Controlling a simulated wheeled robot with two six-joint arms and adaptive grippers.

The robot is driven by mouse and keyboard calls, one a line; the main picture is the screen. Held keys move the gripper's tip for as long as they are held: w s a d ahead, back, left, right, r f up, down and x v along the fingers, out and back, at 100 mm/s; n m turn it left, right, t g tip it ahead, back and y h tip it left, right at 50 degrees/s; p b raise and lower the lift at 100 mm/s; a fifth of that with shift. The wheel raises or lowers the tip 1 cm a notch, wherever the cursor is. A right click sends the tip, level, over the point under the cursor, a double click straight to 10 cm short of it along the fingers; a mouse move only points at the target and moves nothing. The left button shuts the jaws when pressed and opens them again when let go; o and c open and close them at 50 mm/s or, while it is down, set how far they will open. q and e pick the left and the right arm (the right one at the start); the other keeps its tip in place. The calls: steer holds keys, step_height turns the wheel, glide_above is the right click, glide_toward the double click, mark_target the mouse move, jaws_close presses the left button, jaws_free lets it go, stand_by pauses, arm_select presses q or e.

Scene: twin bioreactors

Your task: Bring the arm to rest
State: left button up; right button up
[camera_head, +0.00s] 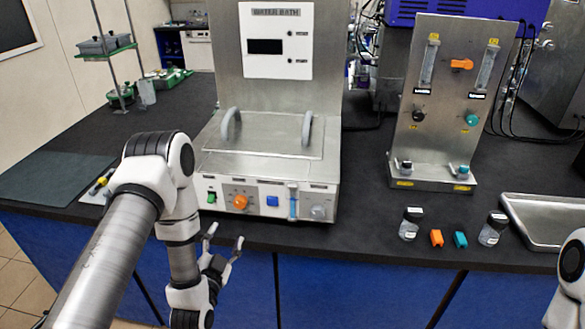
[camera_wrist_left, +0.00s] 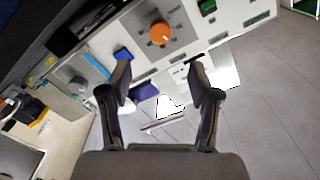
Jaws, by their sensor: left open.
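My left gripper (camera_head: 224,248) is open and empty in the head view. It hangs in front of the dark bench's front edge, below the control panel of the water bath (camera_head: 262,165). In the left wrist view its two fingers (camera_wrist_left: 158,80) are spread apart with nothing between them. The water bath's panel, with its orange knob (camera_wrist_left: 160,33), lies beyond the fingertips there. My left arm (camera_head: 160,200) comes in from the lower left and is bent at the elbow. Part of my right arm (camera_head: 570,275) shows at the right edge, but its gripper is out of view.
A metal flow-meter stand (camera_head: 447,110) stands right of the water bath. Two small vials (camera_head: 410,225), an orange piece (camera_head: 436,238) and a teal piece (camera_head: 460,240) are in front of it, beside a metal tray (camera_head: 530,243). A dark mat (camera_head: 50,180) lies at the left.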

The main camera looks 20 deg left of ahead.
arm_select(q)
steer(key=s+d+f+m+g+h, duration=0.1)
steer(key=s+d+f+g+h, duration=0.1)
steer(key=s+d+f+g, duration=0.3)
steer(key=s+d+f+g+h, duration=0.25)
steer(key=d+f, duration=0.25)
steer(key=f, duration=0.3)
steer(key=s+f+n+g, duration=0.2)
steer(key=s+g, duration=0.3)
steer(key=s, duration=0.4)
steer(key=s+d+f+n+g, duration=0.1)
steer(key=s+f+n+g, duration=0.2)
steer(key=s, duration=0.6)
steer(key=shift+s+d+f+g, duration=0.2)
steer(key=shift+f+g, duration=0.3)
steer(key=shift+g, duration=0.55)
steer(key=shift+y, duration=0.25)
